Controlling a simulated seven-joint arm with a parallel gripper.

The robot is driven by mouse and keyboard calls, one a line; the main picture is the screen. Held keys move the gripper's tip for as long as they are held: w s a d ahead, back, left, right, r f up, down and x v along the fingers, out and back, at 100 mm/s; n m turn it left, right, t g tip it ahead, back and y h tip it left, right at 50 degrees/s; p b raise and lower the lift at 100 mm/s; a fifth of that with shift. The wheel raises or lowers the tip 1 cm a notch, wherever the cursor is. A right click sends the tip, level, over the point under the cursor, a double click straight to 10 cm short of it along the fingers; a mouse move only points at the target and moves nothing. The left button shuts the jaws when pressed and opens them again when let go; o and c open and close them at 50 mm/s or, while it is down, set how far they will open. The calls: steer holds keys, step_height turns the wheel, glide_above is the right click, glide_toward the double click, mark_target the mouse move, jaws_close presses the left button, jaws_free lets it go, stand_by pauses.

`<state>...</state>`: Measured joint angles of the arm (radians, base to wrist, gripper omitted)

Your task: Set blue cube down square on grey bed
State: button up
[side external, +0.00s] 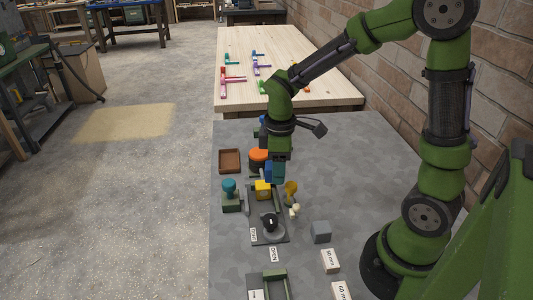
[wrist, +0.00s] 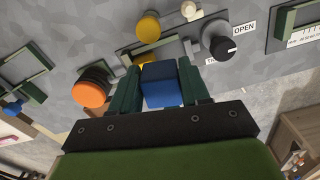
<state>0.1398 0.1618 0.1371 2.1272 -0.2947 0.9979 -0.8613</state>
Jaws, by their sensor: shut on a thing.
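My gripper (side external: 277,178) is shut on the blue cube (side external: 268,171), at the far end of a fixture. In the wrist view the blue cube (wrist: 161,86) sits between the two green fingers of my gripper (wrist: 159,82). A yellow block (side external: 263,189) stands just in front of the cube; it also shows in the wrist view (wrist: 146,60). The fixture's dark grey plate (side external: 257,236) carries a green rail and a black knob (side external: 270,222). The grey bed is not clearly distinct, and the gap under the cube is hidden.
An orange-topped round part (side external: 259,155) and a brown tray (side external: 230,161) are nearby. A teal-knobbed part (side external: 230,194) stands left, a yellow-topped part (side external: 291,188) right. A grey cube (side external: 321,232) and white labelled blocks (side external: 330,261) lie at the front right.

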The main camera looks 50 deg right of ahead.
mark_target(264, 205)
steer(key=n, duration=0.3)
steer(key=w+a+n, duration=0.1)
steer(key=shift+n, duration=0.4)
steer(key=n, duration=0.4)
steer(key=shift+w+a+r+n, duration=0.2)
steer(key=shift+w+a+n, duration=0.1)
steer(key=shift+w+a, duration=0.1)
steer(key=f+n, duration=0.6)
steer(key=n, duration=0.1)
steer(key=f+n, duration=0.3)
steer(key=shift+w+a+f+n, duration=0.2)
steer(key=shift+w+a+n, duration=0.1)
steer(key=shift+w, duration=0.05)
steer(key=shift+f, duration=0.25)
